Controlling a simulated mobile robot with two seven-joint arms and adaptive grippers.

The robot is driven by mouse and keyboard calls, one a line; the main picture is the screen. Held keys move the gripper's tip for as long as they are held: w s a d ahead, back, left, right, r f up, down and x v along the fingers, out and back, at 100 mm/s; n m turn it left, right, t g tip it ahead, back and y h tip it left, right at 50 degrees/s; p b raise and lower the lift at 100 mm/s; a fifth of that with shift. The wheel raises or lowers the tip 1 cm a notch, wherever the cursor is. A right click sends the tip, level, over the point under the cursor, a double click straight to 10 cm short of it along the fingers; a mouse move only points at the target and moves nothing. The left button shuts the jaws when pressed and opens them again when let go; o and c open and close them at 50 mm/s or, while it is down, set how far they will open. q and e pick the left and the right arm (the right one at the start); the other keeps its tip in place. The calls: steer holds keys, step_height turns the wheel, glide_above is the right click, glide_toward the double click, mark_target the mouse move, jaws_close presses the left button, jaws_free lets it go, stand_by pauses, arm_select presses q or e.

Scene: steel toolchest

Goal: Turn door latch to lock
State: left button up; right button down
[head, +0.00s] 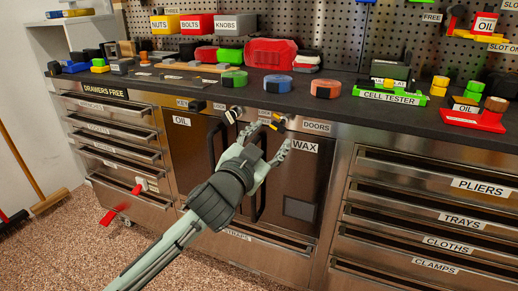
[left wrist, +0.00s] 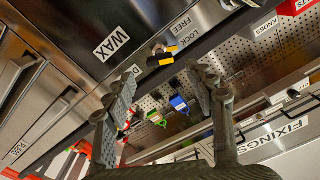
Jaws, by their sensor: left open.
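The door latch (head: 275,122), a metal knob with a black and yellow lever, sits on the strip above the two cabinet doors. It also shows in the left wrist view (left wrist: 162,54), near labels reading LOCK and FREE. The WAX door (head: 303,185) and OIL door (head: 186,150) look closed. My left gripper (head: 266,142) is open, its fingers spread in front of the WAX door just below the latch. In the left wrist view the latch appears beyond the gap between the fingertips (left wrist: 163,82); I see no contact. My right gripper is out of view.
A dark worktop (head: 300,96) runs above the doors, with tape rolls, bins and a green cell tester (head: 390,95) on it. Drawers with bar handles flank the doors. Dark vertical door handles (head: 262,190) stand close behind my left gripper.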

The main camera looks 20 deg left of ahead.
arm_select(q)
steer(key=s, duration=0.6)
steer(key=shift+s, duration=0.4)
steer(key=shift+a, duration=0.1)
steer(key=s+a+f+n+g+y, duration=0.1)
steer(key=s+a+f+g, duration=0.2)
steer(key=f, duration=1)
steer(key=s+a+f+n+g+y, duration=0.1)
steer(key=a+f+n+g, duration=0.2)
steer(key=f, duration=1)
steer(key=s+f+g, duration=0.9)
steer(key=s+f, duration=1)
steer(key=f, duration=0.3)
steer(key=shift+a, duration=0.4)
steer(key=shift+c, duration=0.5)
